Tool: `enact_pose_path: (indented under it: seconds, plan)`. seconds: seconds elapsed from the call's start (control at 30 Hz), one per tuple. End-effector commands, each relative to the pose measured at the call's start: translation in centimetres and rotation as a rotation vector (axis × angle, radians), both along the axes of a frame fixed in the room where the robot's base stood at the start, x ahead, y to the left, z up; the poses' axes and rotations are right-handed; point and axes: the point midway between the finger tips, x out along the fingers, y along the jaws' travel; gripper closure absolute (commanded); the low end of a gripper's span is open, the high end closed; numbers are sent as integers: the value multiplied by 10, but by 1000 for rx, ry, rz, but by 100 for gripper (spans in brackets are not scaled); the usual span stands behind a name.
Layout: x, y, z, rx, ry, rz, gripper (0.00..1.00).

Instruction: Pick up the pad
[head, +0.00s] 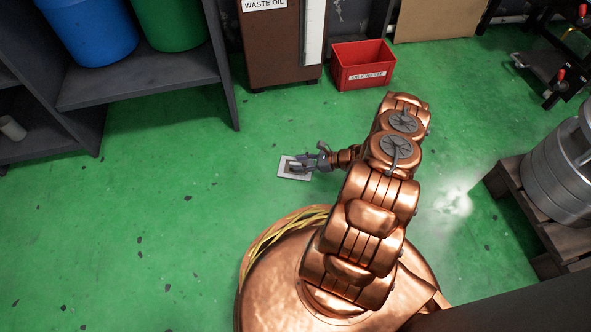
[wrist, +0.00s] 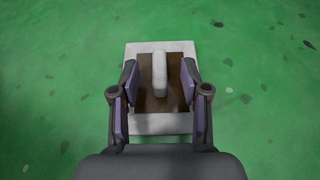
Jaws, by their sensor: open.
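The pad (head: 286,171) lies on the green floor in the head view, partly hidden by my gripper (head: 303,164). In the wrist view the pad (wrist: 145,47) is a pale square with a brown middle and a raised pale block running down it. My gripper (wrist: 159,87) is open in the wrist view, with one finger on each side of the block. The fingers overlap the pad's left and right edges in the picture. A gap shows between each finger and the block. I cannot tell how high the fingertips are above the pad.
A grey shelf (head: 140,80) with a blue drum (head: 92,28) and a green drum (head: 170,22) stands at the upper left. A red oily waste bin (head: 362,65) is at the back. A metal drum (head: 560,170) stands on a pallet at the right. The floor around the pad is clear.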

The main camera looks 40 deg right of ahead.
Motion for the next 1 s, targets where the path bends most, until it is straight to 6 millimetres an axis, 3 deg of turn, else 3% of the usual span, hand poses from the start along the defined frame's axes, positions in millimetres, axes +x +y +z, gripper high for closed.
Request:
enact_pose_path:
  seconds: [0.3, 0.73, 1.0]
  plan:
    - [2, 3, -1, 1, -1, 0, 54]
    - [2, 3, -1, 2, 0, 1, 98]
    - [2, 3, -1, 2, 0, 1, 100]
